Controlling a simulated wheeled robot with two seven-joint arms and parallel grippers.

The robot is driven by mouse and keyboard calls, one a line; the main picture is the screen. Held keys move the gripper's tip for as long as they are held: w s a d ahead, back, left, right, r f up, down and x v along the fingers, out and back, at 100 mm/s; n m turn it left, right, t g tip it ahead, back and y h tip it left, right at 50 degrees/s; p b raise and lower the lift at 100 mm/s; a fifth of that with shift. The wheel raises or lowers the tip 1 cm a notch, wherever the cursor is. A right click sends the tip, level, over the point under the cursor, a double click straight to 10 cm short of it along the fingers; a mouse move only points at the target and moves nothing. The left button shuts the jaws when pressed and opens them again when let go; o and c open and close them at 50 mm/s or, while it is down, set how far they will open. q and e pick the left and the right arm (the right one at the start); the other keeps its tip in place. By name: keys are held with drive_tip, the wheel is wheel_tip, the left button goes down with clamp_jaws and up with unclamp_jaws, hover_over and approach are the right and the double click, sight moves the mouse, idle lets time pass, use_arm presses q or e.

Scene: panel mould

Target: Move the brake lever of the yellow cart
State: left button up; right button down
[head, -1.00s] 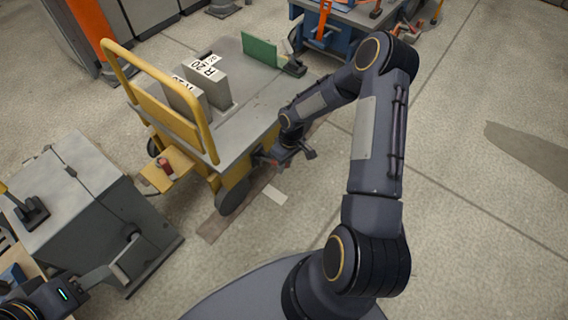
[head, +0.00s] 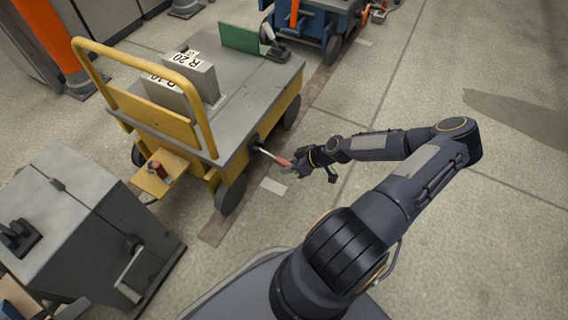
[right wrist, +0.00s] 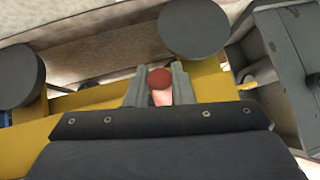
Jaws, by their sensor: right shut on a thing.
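The yellow cart (head: 180,128) with a grey top stands left of the middle in the head view. Its brake lever (head: 272,156), a light rod with a red grip, sticks out from a dark pivot on the cart's right side. My right gripper (head: 292,164) is at the outer end of the lever, shut on the red grip. In the right wrist view, the red end of the lever (right wrist: 160,76) sits between the two grey fingers (right wrist: 159,88), with the cart's yellow frame and wheels behind. My left gripper is not in view.
Grey blocks (head: 190,82) and a green plate (head: 240,37) are on the cart top. A grey cabinet with a crank (head: 85,225) stands at lower left. A blue cart (head: 318,42) is behind. The floor at right is clear.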

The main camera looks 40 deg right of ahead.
drive_tip(key=shift+w+f+t+y+b, duration=0.2)
drive_tip(key=shift+f+t+y+b, duration=0.2)
drive_tip(key=shift+f+t+b, duration=0.5)
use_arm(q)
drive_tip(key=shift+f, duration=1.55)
use_arm(e)
drive_tip(key=shift+w+a+f+t+y, duration=0.1)
drive_tip(key=shift+w+f+t+y, duration=0.1)
drive_tip(key=shift+f+t, duration=0.2)
drive_tip(key=shift+w+a+f+t+y, duration=0.1)
drive_tip(key=shift+w+f+t+y, duration=0.15)
drive_tip(key=shift+f, duration=0.25)
drive_tip(key=c, duration=1.3)
unclamp_jaws()
drive_tip(key=shift+o, duration=0.2)
use_arm(q)
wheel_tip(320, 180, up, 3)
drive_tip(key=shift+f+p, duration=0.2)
drive_tip(key=shift+p, duration=0.95)
use_arm(e)
drive_tip(key=v, duration=0.7)
drive_tip(key=shift+s+r+n, duration=0.15)
drive_tip(key=shift+s+n, duration=0.15)
drive_tip(key=shift+s, duration=0.05)
